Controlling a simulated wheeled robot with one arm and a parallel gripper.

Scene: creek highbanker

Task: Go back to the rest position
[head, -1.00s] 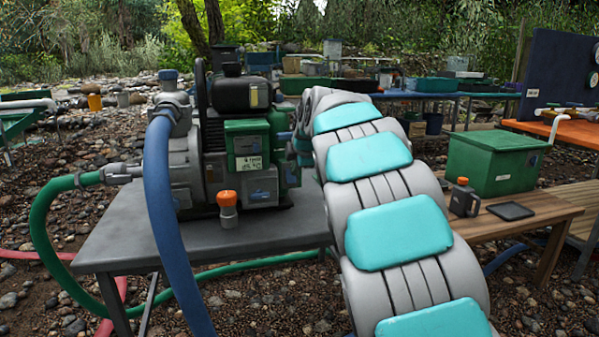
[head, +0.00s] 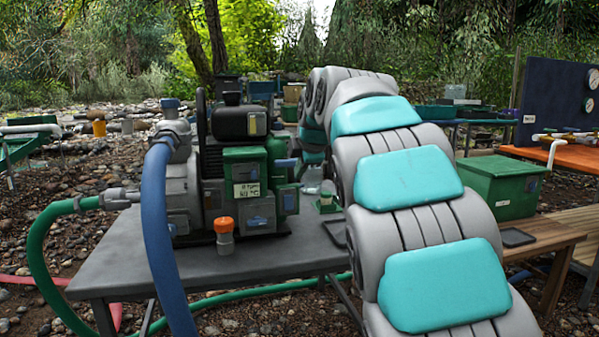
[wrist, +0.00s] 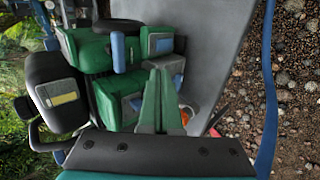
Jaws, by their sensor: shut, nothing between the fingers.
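In the wrist view my gripper (wrist: 160,72) has its two green fingers together, with nothing between them. They point toward the green and black pump engine (wrist: 115,75), which looks turned on its side there. In the head view my arm arches up at the right of the pump engine (head: 245,165), and its links hide my gripper. The pump stands on a grey metal table (head: 120,265). A small bottle with an orange cap (head: 224,236) stands at the table's front, before the pump.
A blue hose (head: 158,225) and a green hose (head: 38,245) run from the pump. A dark tray (head: 335,233) lies on the table's right part, close to my arm. A green box (head: 500,188) sits on a wooden bench at the right. Stony ground lies around.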

